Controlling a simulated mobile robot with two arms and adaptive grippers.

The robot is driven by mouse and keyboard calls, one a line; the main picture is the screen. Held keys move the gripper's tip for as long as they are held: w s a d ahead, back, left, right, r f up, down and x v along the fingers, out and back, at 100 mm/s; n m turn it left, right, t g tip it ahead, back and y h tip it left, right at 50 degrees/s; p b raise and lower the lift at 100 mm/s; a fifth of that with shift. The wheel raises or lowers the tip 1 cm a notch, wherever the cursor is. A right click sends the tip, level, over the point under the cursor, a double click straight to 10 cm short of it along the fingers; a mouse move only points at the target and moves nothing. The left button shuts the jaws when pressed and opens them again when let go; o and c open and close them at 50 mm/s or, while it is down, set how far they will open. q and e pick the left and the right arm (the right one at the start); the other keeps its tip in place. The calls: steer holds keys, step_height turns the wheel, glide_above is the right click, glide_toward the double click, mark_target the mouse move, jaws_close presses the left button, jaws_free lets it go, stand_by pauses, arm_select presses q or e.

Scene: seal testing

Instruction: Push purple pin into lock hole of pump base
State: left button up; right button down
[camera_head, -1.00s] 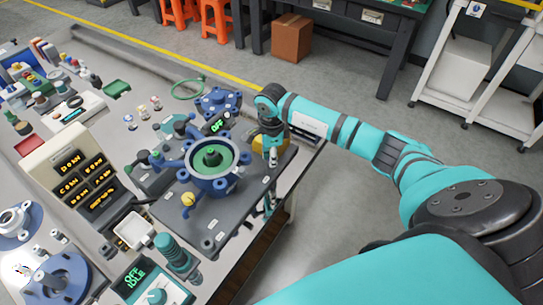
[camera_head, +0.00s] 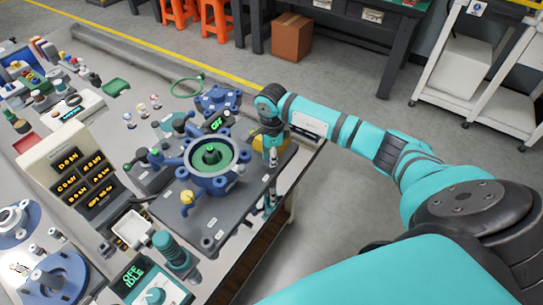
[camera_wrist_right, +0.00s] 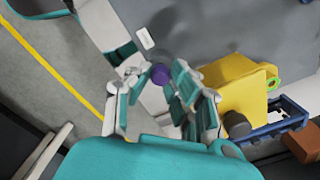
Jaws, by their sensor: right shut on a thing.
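The pump base (camera_head: 207,237) is a dark grey plate on the bench in the head view. It carries a blue ring-shaped housing (camera_head: 190,170) with a green centre. My right gripper (camera_head: 270,195) points down at the plate's right edge. In the right wrist view, the fingers of my right gripper (camera_wrist_right: 158,85) are closed around the purple pin (camera_wrist_right: 158,73), whose round purple end shows between them. The lock hole cannot be made out, and I cannot tell whether the pin touches the base. My left gripper is not in view.
A yellow block (camera_wrist_right: 235,90) stands close beside the right gripper in the wrist view. A panel with lit displays (camera_head: 75,170) and a teal-and-grey control box (camera_head: 150,285) stand left of and in front of the base. The floor right of the bench is clear.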

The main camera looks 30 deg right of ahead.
steer(key=shift+f, duration=0.25)
steer(key=c, duration=1.1)
jaws_free()
steer(key=shift+r, duration=0.1)
step_height(320, 180, up, 9)
steer(key=p, duration=0.5)
